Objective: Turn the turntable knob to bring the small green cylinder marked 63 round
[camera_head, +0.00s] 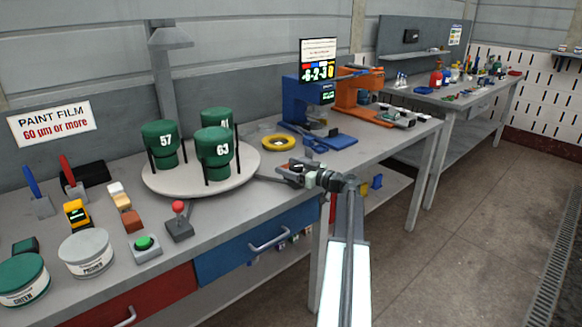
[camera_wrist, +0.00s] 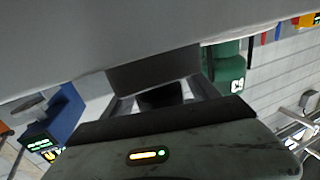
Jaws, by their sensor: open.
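The round pale turntable (camera_head: 200,182) sits on the bench in the head view and carries three dark green cylinders. The cylinder marked 63 (camera_head: 214,157) stands at its front right, the one marked 57 (camera_head: 160,141) at the left, and a partly hidden one (camera_head: 218,117) behind. My gripper (camera_head: 287,174) is open, right of the turntable and low over the bench, apart from the cylinders. In the wrist view, my gripper (camera_wrist: 160,88) has a dark block between its fingers, which I cannot identify. A green cylinder (camera_wrist: 229,72) shows beside it. I cannot clearly make out the turntable knob.
A red-topped lever (camera_head: 178,208) and a green button box (camera_head: 145,246) stand in front of the turntable. A yellow tape roll (camera_head: 278,143), a blue machine (camera_head: 308,100) and an orange machine (camera_head: 356,92) stand behind my gripper. Paint tins (camera_head: 86,253) are at front left.

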